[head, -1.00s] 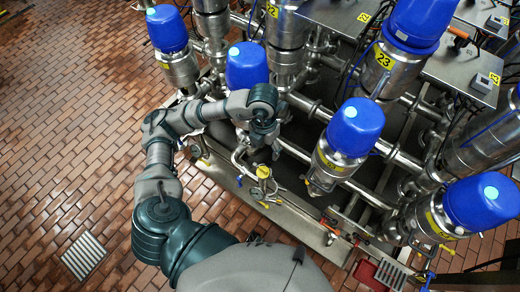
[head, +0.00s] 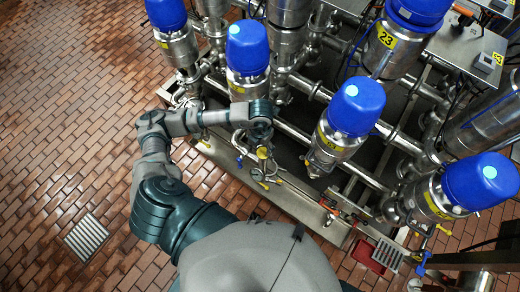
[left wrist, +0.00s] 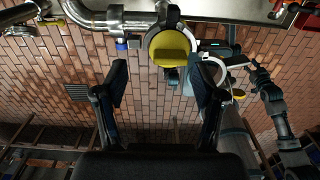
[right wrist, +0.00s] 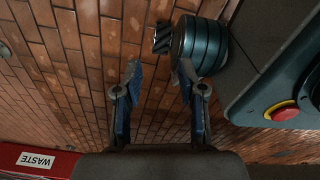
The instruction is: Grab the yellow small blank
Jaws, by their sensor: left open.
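In the left wrist view the yellow small blank (left wrist: 171,50) faces me at the top centre. My left gripper (left wrist: 162,84) is open, with one finger on each side below the blank and nothing between them. I cannot tell the remaining depth to the blank. My right gripper (right wrist: 159,80) is open and empty over the brick floor, away from the pipework.
Several blue-capped valves (head: 355,105) stand around the pipes, close to my left arm. A steel frame edge (head: 310,218) runs below the blank. A red button (right wrist: 285,111) and a red WASTE bin (right wrist: 38,160) show in the right wrist view.

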